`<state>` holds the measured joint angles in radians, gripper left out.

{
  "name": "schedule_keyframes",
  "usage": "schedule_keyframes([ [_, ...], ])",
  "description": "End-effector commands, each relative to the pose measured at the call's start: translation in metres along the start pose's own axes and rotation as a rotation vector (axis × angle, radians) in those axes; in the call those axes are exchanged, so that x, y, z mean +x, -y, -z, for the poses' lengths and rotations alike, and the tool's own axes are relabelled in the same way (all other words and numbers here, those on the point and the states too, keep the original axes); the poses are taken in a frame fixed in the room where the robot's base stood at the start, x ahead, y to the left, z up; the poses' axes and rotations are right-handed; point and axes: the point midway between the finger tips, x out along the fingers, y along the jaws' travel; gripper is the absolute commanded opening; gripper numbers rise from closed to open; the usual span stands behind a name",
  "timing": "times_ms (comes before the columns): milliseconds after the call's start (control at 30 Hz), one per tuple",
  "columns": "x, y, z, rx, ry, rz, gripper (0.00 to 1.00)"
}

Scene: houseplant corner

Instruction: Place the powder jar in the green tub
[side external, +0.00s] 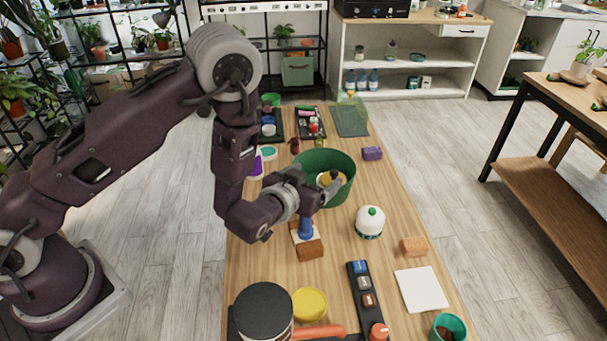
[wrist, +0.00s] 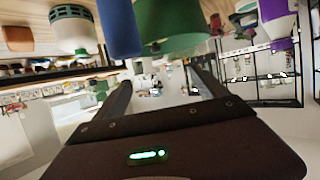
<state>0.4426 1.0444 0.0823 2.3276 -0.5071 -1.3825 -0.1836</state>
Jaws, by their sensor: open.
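The green tub (side external: 325,160) stands on the table around the middle, with a yellow and black item (side external: 332,177) inside it. It also shows in the wrist view (wrist: 172,22). A white rounded jar (side external: 369,223) with a green knob stands to the right of the tub's front; the wrist view shows it too (wrist: 72,30). A large jar with a black lid (side external: 263,305) stands at the front. I cannot tell for sure which is the powder jar. My gripper (side external: 333,188) is open at the tub's near side, partly covering it. Nothing shows between its fingers (wrist: 160,72).
A purple block (side external: 372,153), an orange-brown block (side external: 413,246), a white tile (side external: 421,289) and a yellow disc (side external: 309,304) lie around. Dark trays stand behind the tub.

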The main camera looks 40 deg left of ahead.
Motion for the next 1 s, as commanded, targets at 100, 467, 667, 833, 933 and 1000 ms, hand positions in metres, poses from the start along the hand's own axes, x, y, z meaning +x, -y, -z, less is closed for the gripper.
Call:
schedule_keyframes([
  [100,-0.002,0.0,0.0,0.0,0.0,0.0,0.83],
  [467,-0.038,0.003,0.084,-0.145,0.209,-0.057,0.83],
  [667,-0.159,0.029,0.149,-0.124,0.44,-0.181,0.83],
  [833,-0.287,0.076,0.141,0.008,0.598,-0.193,0.83],
  [933,-0.339,0.1,0.122,0.07,0.665,-0.161,0.83],
  [1000,-0.361,0.111,0.111,0.094,0.698,-0.14,0.83],
])
